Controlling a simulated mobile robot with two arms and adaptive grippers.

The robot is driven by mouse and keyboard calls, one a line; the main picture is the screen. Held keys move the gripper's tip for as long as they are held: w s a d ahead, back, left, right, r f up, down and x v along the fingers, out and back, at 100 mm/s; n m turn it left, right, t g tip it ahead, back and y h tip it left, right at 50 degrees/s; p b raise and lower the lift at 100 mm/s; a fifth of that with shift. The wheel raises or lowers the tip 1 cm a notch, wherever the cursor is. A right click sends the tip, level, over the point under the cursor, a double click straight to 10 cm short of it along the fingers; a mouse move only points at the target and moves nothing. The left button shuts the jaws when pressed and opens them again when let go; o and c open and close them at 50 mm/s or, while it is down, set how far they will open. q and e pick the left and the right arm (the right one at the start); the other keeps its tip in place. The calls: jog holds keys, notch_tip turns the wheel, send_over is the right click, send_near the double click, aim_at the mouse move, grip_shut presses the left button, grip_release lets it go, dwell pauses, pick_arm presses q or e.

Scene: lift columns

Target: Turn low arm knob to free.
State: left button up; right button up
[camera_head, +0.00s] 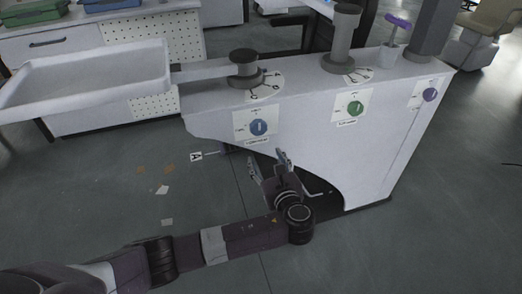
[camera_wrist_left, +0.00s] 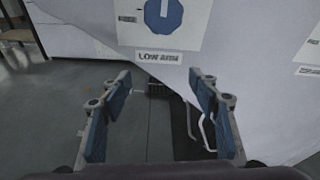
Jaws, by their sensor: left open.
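The low arm knob (camera_head: 258,128) is a round blue knob with a white bar, on a white label plate on the front of the white cabinet (camera_head: 303,112). In the left wrist view the knob (camera_wrist_left: 163,14) is at the top edge, partly cut off, above the "LOW ARM" label (camera_wrist_left: 157,57). The bar looks near upright. My left gripper (camera_head: 267,163) is open and empty, below the knob and apart from it. Its blue-padded fingers (camera_wrist_left: 158,112) are spread in the left wrist view, with nothing between them. My right gripper is not in view.
A green knob (camera_head: 354,108) and a purple knob (camera_head: 430,95) are farther right on the cabinet. A white tray (camera_head: 90,79) on an arm extends left from a dark column (camera_head: 243,62). The cabinet's underside is cut away near my gripper. Open floor (camera_head: 100,190) lies left.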

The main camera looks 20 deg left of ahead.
pick_arm(q)
jog(key=m+t+y+b, duration=0.1)
jog(key=t+y+b, duration=0.1)
send_near(259, 130)
jog(key=x, duration=0.2)
jog(key=b+x, duration=0.1)
jog(key=x, duration=0.6)
jog(key=shift+w+a, duration=0.15)
jog(key=shift+w, duration=0.2)
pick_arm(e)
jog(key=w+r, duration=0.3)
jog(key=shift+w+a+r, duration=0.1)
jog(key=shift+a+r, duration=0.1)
pick_arm(q)
jog(key=c, duration=1.2)
jog(key=shift+o, duration=0.2)
